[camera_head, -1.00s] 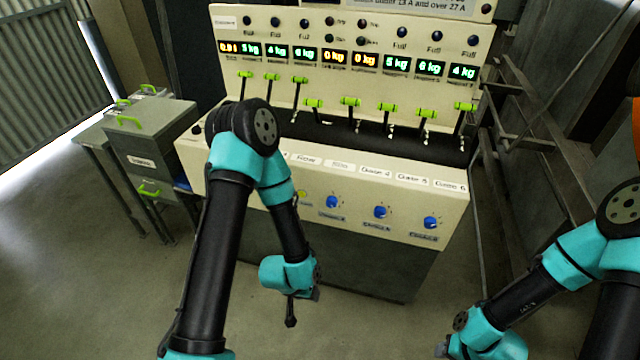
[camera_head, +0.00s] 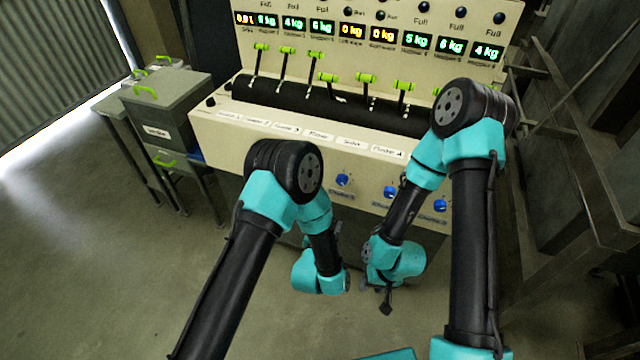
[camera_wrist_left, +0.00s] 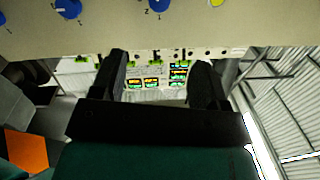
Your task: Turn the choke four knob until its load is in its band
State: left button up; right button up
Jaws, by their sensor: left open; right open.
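The blue choke four knob (camera_head: 343,180) appears to be the leftmost of the blue knobs on the cream front panel; its label is unreadable here. It also shows cut off at the top edge of the left wrist view (camera_wrist_left: 155,4), next to a yellow round part (camera_wrist_left: 217,2). My left gripper (camera_wrist_left: 158,80) is open and empty, its two dark fingers apart, and clear of the knob. In the head view it is mostly hidden behind my left wrist, below the knobs. My right gripper (camera_head: 385,300) hangs low before the panel, clear of the knobs. The numbered displays (camera_head: 352,31) glow above.
Green-handled levers (camera_head: 366,78) stand along the dark trough. A grey cabinet (camera_head: 165,100) stands at the left. The floor at the lower left is clear.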

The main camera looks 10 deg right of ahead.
aim_at(341, 182)
pick_arm(q)
jog(key=shift+d, duration=0.1)
jog(key=shift+w, duration=0.1)
jog(key=x, duration=1.7)
jog(key=shift+w, duration=0.1)
jog(key=c, duration=0.9)
